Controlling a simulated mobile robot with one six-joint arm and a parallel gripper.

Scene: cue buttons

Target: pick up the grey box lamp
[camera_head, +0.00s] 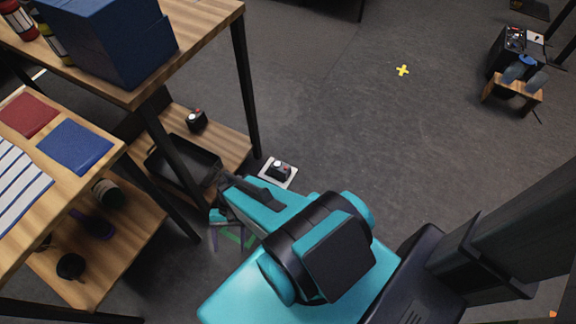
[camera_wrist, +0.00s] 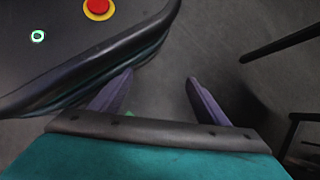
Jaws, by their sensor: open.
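One (camera_head: 196,120) sits on the lower wooden shelf, and one (camera_head: 280,171) stands on a white pad on the floor. I cannot tell which, if either, is the grey box lamp. My gripper (camera_head: 221,184) is left of the padded box and below the shelf box in the picture, apart from both as far as I can see. Neither box is clear there.
A dark tray (camera_head: 160,163) lies on the lower shelf (camera_head: 226,148) close to my gripper. Table legs (camera_head: 244,85) stand nearby. A blue box (camera_head: 145,55) is on the table above.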

